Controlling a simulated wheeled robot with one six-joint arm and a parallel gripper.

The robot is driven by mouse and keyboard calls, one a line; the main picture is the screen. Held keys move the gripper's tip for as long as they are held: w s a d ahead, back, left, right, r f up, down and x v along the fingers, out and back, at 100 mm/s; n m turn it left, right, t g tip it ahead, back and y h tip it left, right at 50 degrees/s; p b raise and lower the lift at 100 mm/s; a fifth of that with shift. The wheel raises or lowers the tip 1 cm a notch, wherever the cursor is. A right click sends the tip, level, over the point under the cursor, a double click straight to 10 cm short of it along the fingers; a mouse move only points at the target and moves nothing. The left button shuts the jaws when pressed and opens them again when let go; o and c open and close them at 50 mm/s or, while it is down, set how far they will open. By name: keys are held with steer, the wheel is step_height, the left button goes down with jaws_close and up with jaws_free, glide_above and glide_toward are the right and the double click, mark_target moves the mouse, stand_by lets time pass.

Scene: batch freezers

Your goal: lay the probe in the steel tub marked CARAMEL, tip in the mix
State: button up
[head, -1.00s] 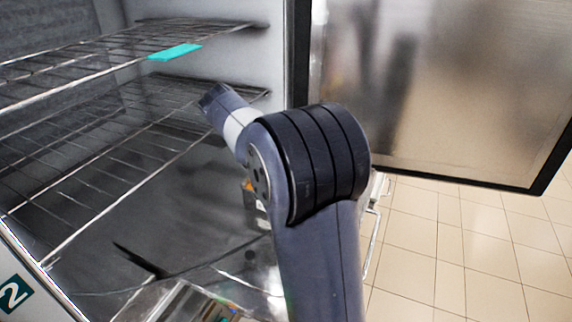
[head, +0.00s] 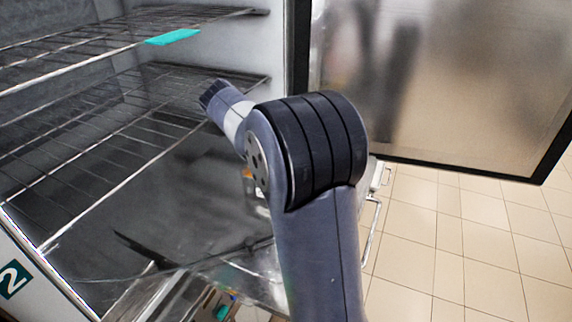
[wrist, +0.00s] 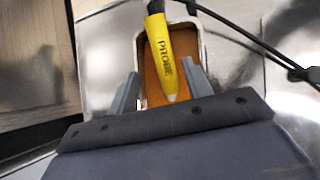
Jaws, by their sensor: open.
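The yellow probe (wrist: 165,58), lettered PROBE, lies between the fingers of my gripper (wrist: 160,88) in the wrist view. The fingers stand apart on either side of it, open. Its pale tip points toward my wrist, over or in the brown-orange mix of a steel tub (wrist: 203,50); I cannot tell whether the tip touches the mix. A black cable runs from the probe's far end. No CARAMEL marking shows on the tub. In the head view my arm shows, but I cannot make out the gripper or the probe there.
A freezer cabinet with wire shelves (head: 130,128) stands open at left, with a teal tag (head: 172,37) on the upper shelf and a "2" label (head: 13,280). Its open door (head: 430,80) fills the upper right. Tiled floor (head: 470,250) is clear at right. Black cable (wrist: 250,38) crosses the steel surface.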

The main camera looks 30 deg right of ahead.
steer(key=v, duration=0.7)
steer(key=shift+a+r+p, duration=0.2)
steer(key=shift+r+p, duration=0.05)
steer(key=shift+p, duration=0.1)
steer(key=shift+d+f, duration=0.1)
steer(key=x, duration=0.6)
steer(key=shift+s+d+f+b, duration=0.1)
steer(key=shift+d+f+b, duration=0.15)
steer(key=shift+b, duration=0.1)
steer(key=shift+s+d+r, duration=0.1)
steer(key=shift+d+r, duration=0.1)
steer(key=shift+r+p, duration=0.85)
steer(key=shift+r, duration=1.4)
